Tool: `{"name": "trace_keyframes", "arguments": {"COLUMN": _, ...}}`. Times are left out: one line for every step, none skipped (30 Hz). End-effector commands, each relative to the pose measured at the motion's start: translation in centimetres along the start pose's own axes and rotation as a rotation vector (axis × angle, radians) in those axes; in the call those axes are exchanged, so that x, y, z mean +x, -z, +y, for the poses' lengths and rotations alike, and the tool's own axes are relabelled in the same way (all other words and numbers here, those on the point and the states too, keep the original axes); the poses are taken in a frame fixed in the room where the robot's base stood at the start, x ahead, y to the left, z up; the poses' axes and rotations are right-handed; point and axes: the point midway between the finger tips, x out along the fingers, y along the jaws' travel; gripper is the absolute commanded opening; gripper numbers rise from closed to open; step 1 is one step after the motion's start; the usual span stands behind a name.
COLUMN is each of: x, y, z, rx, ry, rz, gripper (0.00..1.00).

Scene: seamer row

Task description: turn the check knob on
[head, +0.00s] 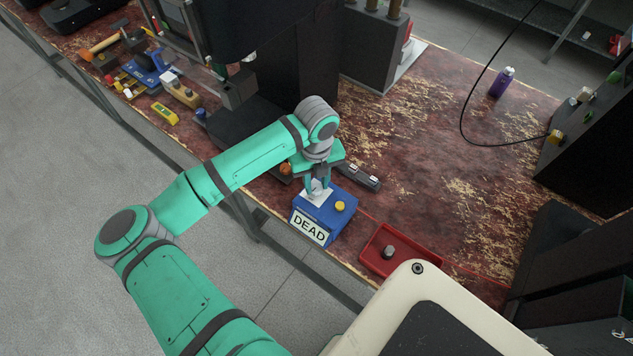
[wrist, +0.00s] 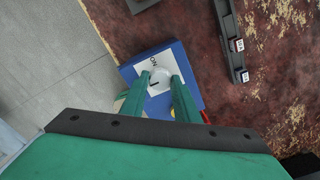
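The check box (head: 325,215) is a blue box near the front edge of the bench, with a white "DEAD" label (head: 309,227) on its front. On its top is a white plate with a pale round knob (wrist: 158,81), which carries a dark pointer line; lettering that looks like "ON" is beside it. A yellow button (head: 340,206) sits right of the plate. My gripper (head: 318,188) points down over the box. In the wrist view its green fingers (wrist: 160,85) are apart, one on each side of the knob. I cannot tell whether they press on it.
A red tray (head: 382,264) with a grey cylindrical part lies right of the box. A dark bar with switches (head: 361,177) lies behind it. Black machines stand behind and at right. A purple bottle (head: 502,81) stands farther back; the bench between is clear.

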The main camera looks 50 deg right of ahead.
Motion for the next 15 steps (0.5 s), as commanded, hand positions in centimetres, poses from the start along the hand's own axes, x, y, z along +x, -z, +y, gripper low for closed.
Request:
{"name": "trace_keyframes", "arguments": {"x": -0.02, "y": 0.06, "z": 0.06, "rx": 0.002, "ry": -0.003, "rz": 0.001, "gripper": 0.06}}
{"name": "trace_keyframes", "arguments": {"x": -0.03, "y": 0.06, "z": 0.07, "rx": 0.003, "ry": -0.003, "rz": 0.001, "gripper": 0.06}}
{"name": "trace_keyframes", "arguments": {"x": -0.03, "y": 0.06, "z": 0.07, "rx": 0.006, "ry": -0.003, "rz": 0.001, "gripper": 0.06}}
{"name": "trace_keyframes", "arguments": {"x": -0.04, "y": 0.07, "z": 0.07, "rx": 0.009, "ry": -0.003, "rz": 0.001, "gripper": 0.06}}
{"name": "trace_keyframes", "arguments": {"x": -0.04, "y": 0.09, "z": 0.06, "rx": 0.014, "ry": -0.003, "rz": 0.001, "gripper": 0.06}}
{"name": "trace_keyframes", "arguments": {"x": -0.05, "y": 0.11, "z": 0.05, "rx": 0.024, "ry": -0.003, "rz": 0.001, "gripper": 0.06}}
{"name": "trace_keyframes", "arguments": {"x": -0.05, "y": 0.12, "z": 0.04, "rx": 0.032, "ry": -0.003, "rz": 0.001, "gripper": 0.06}}
{"name": "trace_keyframes", "arguments": {"x": -0.06, "y": 0.12, "z": 0.04, "rx": 0.042, "ry": -0.003, "rz": 0.001, "gripper": 0.06}}
{"name": "trace_keyframes", "arguments": {"x": -0.06, "y": 0.13, "z": 0.03, "rx": 0.057, "ry": -0.004, "rz": 0.001, "gripper": 0.06}}
{"name": "trace_keyframes", "arguments": {"x": -0.07, "y": 0.13, "z": 0.02, "rx": 0.072, "ry": -0.004, "rz": 0.001, "gripper": 0.06}}
{"name": "trace_keyframes", "arguments": {"x": -0.08, "y": 0.13, "z": 0.02, "rx": 0.087, "ry": -0.004, "rz": 0.001, "gripper": 0.06}}
{"name": "trace_keyframes", "arguments": {"x": -0.08, "y": 0.14, "z": 0.01, "rx": 0.111, "ry": -0.004, "rz": 0.001, "gripper": 0.06}}
{"name": "trace_keyframes", "arguments": {"x": -0.08, "y": 0.16, "z": 0.01, "rx": 0.13, "ry": -0.004, "rz": 0.002, "gripper": 0.06}}
{"name": "trace_keyframes", "arguments": {"x": -0.07, "y": 0.18, "z": 0.01, "rx": 0.152, "ry": -0.004, "rz": 0.003, "gripper": 0.06}}
{"name": "trace_keyframes", "arguments": {"x": -0.08, "y": 0.18, "z": 0.01, "rx": 0.182, "ry": -0.004, "rz": 0.003, "gripper": 0.06}}
